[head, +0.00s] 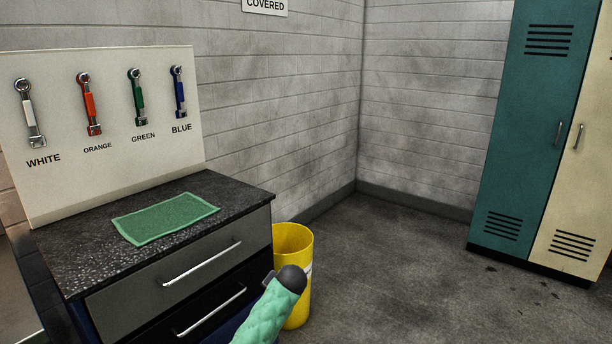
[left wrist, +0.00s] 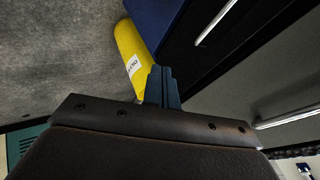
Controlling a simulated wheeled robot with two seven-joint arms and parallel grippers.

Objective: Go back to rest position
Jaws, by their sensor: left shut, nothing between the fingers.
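My left gripper (left wrist: 161,76) shows in the left wrist view, its dark blue fingers closed together with nothing between them. It is in front of the yellow bin (left wrist: 129,50) and the dark drawer cabinet in that picture, and I cannot tell the exact gap. In the head view a green padded part of my arm with a dark end reaches up from the bottom middle, in front of the yellow bin (head: 294,243). My right gripper is in neither view.
A drawer cabinet (head: 250,228) stands at left with a green cloth (head: 165,218) on top. Behind it, a white board (head: 108,165) holds white, orange, green and blue wrenches. Lockers (head: 535,120) stand at right. The floor (head: 400,270) between is clear.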

